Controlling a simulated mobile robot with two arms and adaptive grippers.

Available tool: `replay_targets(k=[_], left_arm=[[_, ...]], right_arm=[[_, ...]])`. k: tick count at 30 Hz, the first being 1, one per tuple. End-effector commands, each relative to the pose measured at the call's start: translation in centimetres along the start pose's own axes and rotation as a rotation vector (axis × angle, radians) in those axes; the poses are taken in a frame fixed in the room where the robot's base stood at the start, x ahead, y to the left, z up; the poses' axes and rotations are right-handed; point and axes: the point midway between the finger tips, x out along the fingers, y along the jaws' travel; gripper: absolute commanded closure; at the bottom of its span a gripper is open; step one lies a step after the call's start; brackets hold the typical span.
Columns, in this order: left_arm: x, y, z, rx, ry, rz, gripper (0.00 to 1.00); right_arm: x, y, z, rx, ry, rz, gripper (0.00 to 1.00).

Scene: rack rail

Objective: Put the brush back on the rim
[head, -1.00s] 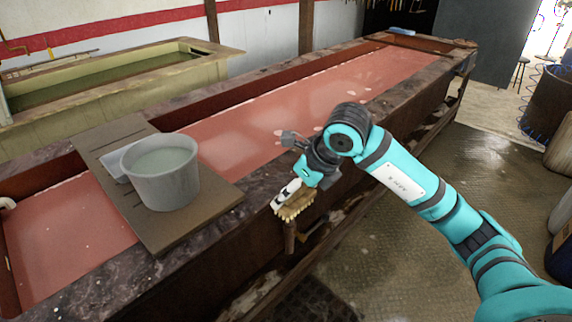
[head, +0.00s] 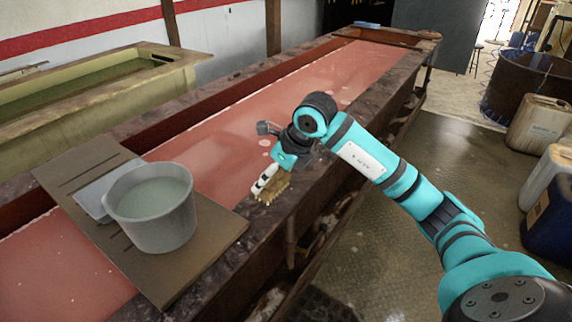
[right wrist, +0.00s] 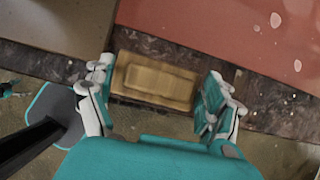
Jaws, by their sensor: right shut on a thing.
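The brush (head: 273,190), a tan block with bristles, is in my right gripper (head: 265,184) over the near rim (head: 396,94) of the long vat. My left gripper is in neither view.
A grey bucket (head: 150,222) of liquid stands on a brown board (head: 188,268) across the vat, left of the brush. Reddish liquid (head: 225,136) fills the vat. A greenish tank (head: 110,108) stands behind. Jerrycans (head: 540,122) and a round drum (head: 530,84) stand on the right.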

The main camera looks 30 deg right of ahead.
Motion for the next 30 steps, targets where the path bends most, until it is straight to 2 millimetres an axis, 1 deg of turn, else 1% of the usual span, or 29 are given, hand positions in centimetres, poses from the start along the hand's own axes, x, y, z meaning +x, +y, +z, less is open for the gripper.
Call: replay_targets(k=[1,6,10,17,18,24,30], left_arm=[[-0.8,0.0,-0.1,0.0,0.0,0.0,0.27],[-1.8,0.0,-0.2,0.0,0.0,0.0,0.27],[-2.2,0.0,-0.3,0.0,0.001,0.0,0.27],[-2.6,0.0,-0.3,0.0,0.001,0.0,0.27],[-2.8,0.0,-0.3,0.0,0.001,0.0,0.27],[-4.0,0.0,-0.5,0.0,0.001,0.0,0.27],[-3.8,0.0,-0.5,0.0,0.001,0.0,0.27]], right_arm=[[-0.1,-1.4,0.2,0.008,0.002,0.0,0.56],[0.6,-5.5,0.7,0.005,-0.001,0.002,0.56],[1.0,-7.6,0.8,0.002,-0.001,0.002,0.56],[1.3,-9.2,0.9,0.001,-0.002,0.001,0.56],[1.6,-9.3,0.7,0.0,0.0,0.004,0.56],[4.2,-9.2,-0.7,0.001,0.0,0.003,0.56],[4.5,-9.3,-0.9,-0.002,-0.002,0.0,0.56]])
